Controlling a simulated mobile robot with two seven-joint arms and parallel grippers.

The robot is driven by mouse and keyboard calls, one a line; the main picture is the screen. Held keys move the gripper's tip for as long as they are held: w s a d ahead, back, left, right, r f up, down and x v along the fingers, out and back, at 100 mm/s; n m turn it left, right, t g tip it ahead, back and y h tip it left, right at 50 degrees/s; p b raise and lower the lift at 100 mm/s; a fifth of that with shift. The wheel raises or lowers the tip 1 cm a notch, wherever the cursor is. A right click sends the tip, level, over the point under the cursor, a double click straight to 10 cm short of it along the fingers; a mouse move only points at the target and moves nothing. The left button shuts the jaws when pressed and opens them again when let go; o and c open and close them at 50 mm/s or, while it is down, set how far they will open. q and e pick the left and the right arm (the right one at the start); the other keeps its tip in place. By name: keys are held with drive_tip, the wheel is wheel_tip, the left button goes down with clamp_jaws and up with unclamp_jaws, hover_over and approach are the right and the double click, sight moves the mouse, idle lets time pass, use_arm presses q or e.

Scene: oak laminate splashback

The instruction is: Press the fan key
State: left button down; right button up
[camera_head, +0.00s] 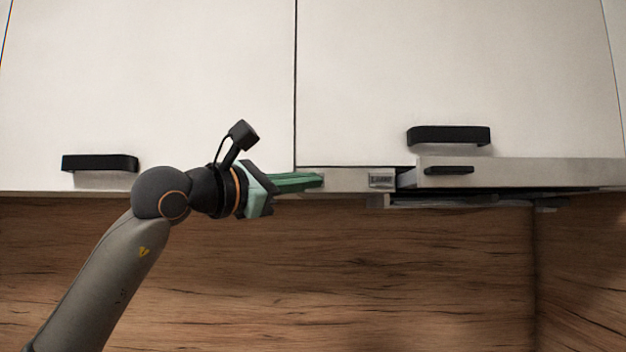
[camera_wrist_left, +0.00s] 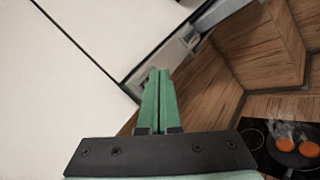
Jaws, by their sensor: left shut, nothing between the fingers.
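My left gripper (camera_head: 321,180) is shut and empty, its green fingers pointing right along the lower edge of the wall cabinets. Its fingertips are at the left part of the pale grey hood front (camera_head: 346,181). In the left wrist view the closed fingers (camera_wrist_left: 160,72) overlap the hood strip, beside a small dark detail (camera_wrist_left: 144,84) partly hidden by them. A small grey panel (camera_head: 382,180) sits farther right on the hood front. No key can be clearly read as the fan key, and I cannot tell whether the fingertips touch the hood. My right gripper is not in view.
White cabinet doors with black handles (camera_head: 448,135) are above. A grey front with a dark handle (camera_head: 448,170) projects at the right. The wood splashback (camera_head: 350,270) is below. A pan (camera_wrist_left: 294,146) with orange items sits on a dark hob at lower right.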

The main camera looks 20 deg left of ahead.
use_arm(q)
drive_tip(key=shift+w+a, duration=0.1)
drive_tip(key=shift+w, duration=0.2)
drive_tip(key=shift+w, duration=0.15)
idle(0.4)
drive_tip(key=shift+s, duration=0.6)
drive_tip(key=shift+b, duration=0.3)
drive_tip(key=s+d+b, duration=0.2)
drive_tip(key=s+b, duration=0.1)
drive_tip(key=s, duration=0.2)
drive_tip(key=shift+s, duration=0.35)
